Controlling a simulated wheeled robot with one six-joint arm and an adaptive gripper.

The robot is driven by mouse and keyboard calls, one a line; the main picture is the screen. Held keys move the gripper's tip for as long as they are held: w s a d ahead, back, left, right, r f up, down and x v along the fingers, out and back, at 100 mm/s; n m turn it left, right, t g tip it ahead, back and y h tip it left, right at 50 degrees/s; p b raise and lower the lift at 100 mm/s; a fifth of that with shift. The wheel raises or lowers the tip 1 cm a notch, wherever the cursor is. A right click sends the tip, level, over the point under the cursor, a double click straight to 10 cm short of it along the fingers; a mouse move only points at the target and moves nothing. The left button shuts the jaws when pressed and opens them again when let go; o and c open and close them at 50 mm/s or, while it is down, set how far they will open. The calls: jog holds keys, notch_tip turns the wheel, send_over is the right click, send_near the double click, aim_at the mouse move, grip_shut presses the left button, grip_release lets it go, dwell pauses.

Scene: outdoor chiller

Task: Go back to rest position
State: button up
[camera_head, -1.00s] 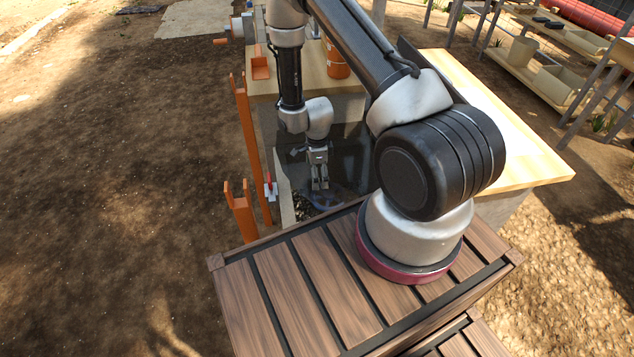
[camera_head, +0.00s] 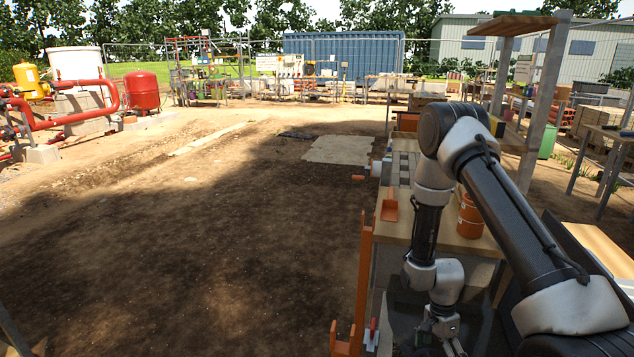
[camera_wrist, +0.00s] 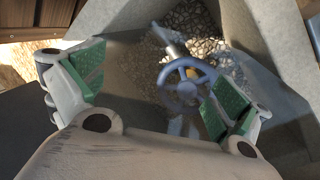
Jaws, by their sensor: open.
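My gripper (camera_wrist: 150,95) is open in the wrist view, with its two green-padded fingers apart and nothing between them that it holds. A blue handwheel (camera_wrist: 187,86) shows beyond the fingers, nearer the right one, above gravel in a grey pit. I cannot tell how far the fingertips are from the wheel. In the head view my gripper (camera_head: 446,346) hangs down at the bottom edge, beside the wooden-topped bench, and its fingertips are cut off. The handwheel is not seen in the head view.
An orange post (camera_head: 361,285) stands left of my arm. The bench (camera_head: 400,228) holds an orange scoop (camera_head: 390,208) and an orange bucket (camera_head: 470,215). Open dirt ground (camera_head: 200,240) lies to the left. Red pipes (camera_head: 70,115) stand far left.

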jog(key=s+r+n+t, duration=0.2)
jog(key=s+r+n, duration=0.2)
jog(key=r, duration=1.2)
jog(key=s+d+r+n+t, duration=0.1)
jog(key=s+r+n+t, duration=0.2)
jog(key=r, duration=1.4)
jog(key=s+d+r+n+t, duration=0.1)
jog(key=s+r+n, duration=0.6)
jog(key=r, duration=1)
jog(key=shift+s+d+t, duration=0.25)
jog(key=shift+s+t, duration=0.45)
